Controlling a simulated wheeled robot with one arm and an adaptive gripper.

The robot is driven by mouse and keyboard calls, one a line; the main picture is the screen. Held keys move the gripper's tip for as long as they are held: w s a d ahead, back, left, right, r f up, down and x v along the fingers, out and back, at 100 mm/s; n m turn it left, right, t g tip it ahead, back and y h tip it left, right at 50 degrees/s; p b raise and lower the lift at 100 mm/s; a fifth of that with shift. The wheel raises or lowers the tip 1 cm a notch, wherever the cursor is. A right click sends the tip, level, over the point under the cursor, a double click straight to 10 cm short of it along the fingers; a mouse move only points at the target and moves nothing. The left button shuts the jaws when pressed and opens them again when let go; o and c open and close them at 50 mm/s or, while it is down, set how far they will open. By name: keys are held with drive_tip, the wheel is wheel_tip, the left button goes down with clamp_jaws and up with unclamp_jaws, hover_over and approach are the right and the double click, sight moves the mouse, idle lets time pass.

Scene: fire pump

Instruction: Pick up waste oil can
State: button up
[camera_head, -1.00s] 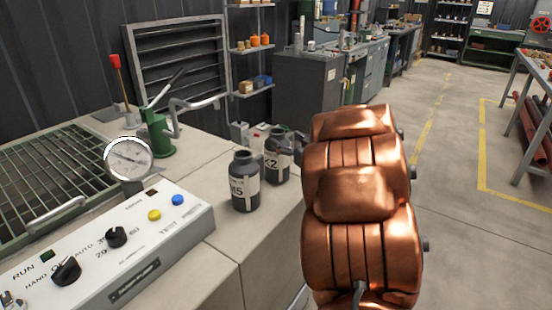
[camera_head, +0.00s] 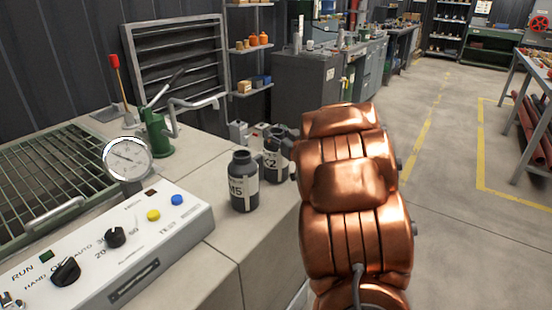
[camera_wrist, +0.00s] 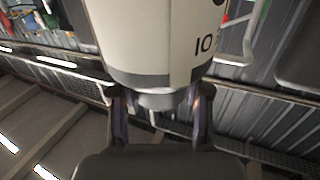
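In the wrist view a pale cylindrical container (camera_wrist: 155,40) with a grey band and a narrower neck fills the top centre. Part of a dark marking like "IO" shows on it; the rest is cut off. My gripper (camera_wrist: 162,98) has one finger on each side of the neck, wide apart. Contact with the neck is not visible.
A control panel (camera_head: 130,245) with knobs and buttons is at the front left. A pressure gauge (camera_head: 127,158) and a green pump (camera_head: 157,134) stand behind it. The floor (camera_head: 440,210) to the right is clear.

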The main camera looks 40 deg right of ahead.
clamp_jaws()
drive_tip(key=shift+r, duration=0.1)
idle(0.4)
